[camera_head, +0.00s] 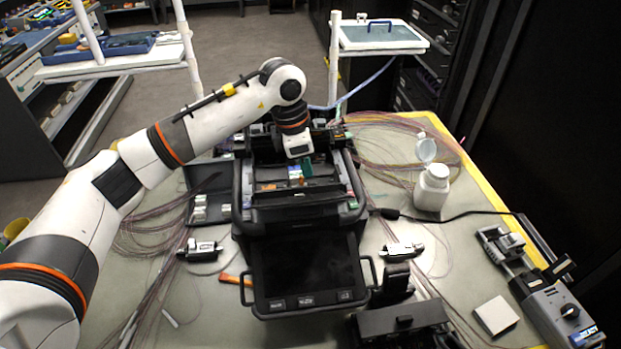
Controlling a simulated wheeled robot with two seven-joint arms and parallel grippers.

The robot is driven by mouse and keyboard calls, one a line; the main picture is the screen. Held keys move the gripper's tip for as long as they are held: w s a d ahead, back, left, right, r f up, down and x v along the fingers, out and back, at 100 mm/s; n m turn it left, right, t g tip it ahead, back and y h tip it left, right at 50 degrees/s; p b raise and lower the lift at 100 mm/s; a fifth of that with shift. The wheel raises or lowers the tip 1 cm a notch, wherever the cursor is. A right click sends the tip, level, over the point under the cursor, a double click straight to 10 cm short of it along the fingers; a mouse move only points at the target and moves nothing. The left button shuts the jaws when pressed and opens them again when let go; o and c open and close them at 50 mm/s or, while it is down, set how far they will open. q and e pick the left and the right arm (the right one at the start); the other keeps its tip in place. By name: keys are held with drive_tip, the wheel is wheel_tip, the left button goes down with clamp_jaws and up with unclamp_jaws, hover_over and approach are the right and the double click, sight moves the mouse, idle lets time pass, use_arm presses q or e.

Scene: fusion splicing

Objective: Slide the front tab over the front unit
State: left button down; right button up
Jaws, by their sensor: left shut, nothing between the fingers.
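The black fusion splicer (305,215) stands in the middle of the table, with its dark screen (308,272) tilted toward me. Its top is open and shows small blue, green and orange parts (296,175) inside. The front tab and front unit are too small to tell apart. My left arm reaches in from the left. My left gripper (304,168) points down into the open top of the splicer, shut and apparently empty. Its fingertips are small and partly hidden among the inner parts.
A white bottle with an open lid (432,188) stands right of the splicer. Fibre holders (201,249) (402,250) lie on both sides. A grey tool (556,305) and a white block (496,315) lie at right. Loose fibres (150,235) spread over the table.

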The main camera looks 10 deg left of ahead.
sight(305, 183)
use_arm(q)
drive_tip(key=shift+s+a, duration=0.15)
drive_tip(key=shift+a, duration=0.2)
drive_tip(key=shift+r, duration=0.15)
drive_tip(key=r+p, duration=0.1)
drive_tip(key=r, duration=0.1)
drive_tip(key=r+p, duration=0.2)
drive_tip(key=r, duration=0.1)
drive_tip(key=shift+d+r, duration=0.2)
drive_tip(key=shift+r, duration=0.15)
idle(0.3)
drive_tip(key=shift+f, duration=0.1)
idle(0.3)
